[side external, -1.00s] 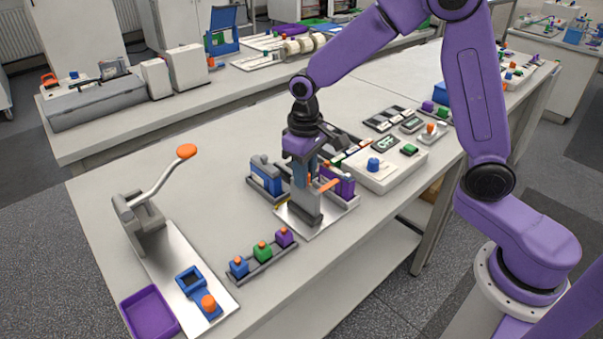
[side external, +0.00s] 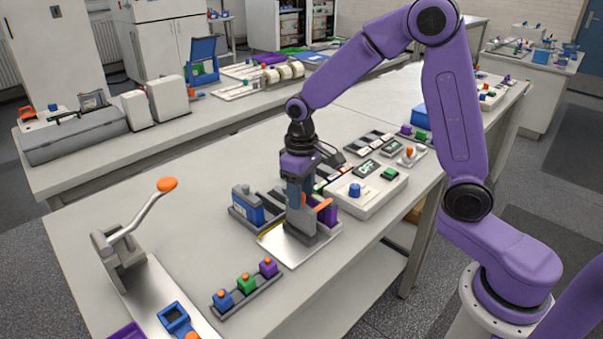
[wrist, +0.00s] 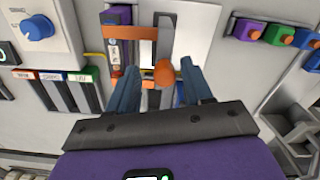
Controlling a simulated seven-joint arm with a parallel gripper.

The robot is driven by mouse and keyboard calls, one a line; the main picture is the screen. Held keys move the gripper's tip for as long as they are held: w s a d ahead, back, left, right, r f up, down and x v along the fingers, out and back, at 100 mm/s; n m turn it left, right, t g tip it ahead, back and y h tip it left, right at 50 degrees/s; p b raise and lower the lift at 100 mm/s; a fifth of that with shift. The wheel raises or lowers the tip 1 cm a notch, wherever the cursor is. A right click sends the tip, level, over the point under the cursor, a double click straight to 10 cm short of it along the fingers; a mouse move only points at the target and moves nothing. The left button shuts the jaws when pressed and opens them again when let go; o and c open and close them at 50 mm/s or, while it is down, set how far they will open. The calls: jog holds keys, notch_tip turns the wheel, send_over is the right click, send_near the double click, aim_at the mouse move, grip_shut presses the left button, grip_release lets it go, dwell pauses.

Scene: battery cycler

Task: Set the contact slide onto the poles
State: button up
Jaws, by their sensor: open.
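My gripper (side external: 298,206) points down over the metal-plated stand (side external: 284,250), its two blue fingers apart. In the wrist view, my gripper (wrist: 160,84) has an orange knob (wrist: 164,73) between the fingertips, with visible gaps on both sides. An orange bar (wrist: 118,32) lies just beyond it; the bar also shows in the side view (side external: 323,205). I take knob and bar as parts of the contact slide, but cannot tell how they join. A grey block (side external: 303,228) stands below the fingers. A purple cell (wrist: 115,55) is partly covered by the bar; its poles are hidden or unclear.
A blue cell (side external: 248,207) stands left of the stand. The white unit with a blue knob (side external: 355,189) is close on the right. A rack of small coloured blocks (side external: 246,285) and a lever press (side external: 120,250) are front left. Bare bench lies between.

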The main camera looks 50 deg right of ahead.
notch_tip(320, 180, up, 17)
jog(key=shift+r, duration=0.15)
dwell(0.4)
jog(key=shift+s, duration=0.1)
jog(key=s+d+f+n, duration=0.1)
jog(key=s+f+n, duration=0.3)
jog(key=s, duration=0.9)
jog(key=s+f+n, duration=0.5)
jog(key=s+f, duration=0.3)
jog(key=s, duration=0.6)
jog(key=shift+d+n, duration=0.3)
jog(key=shift+d, duration=0.05)
dwell(1.0)
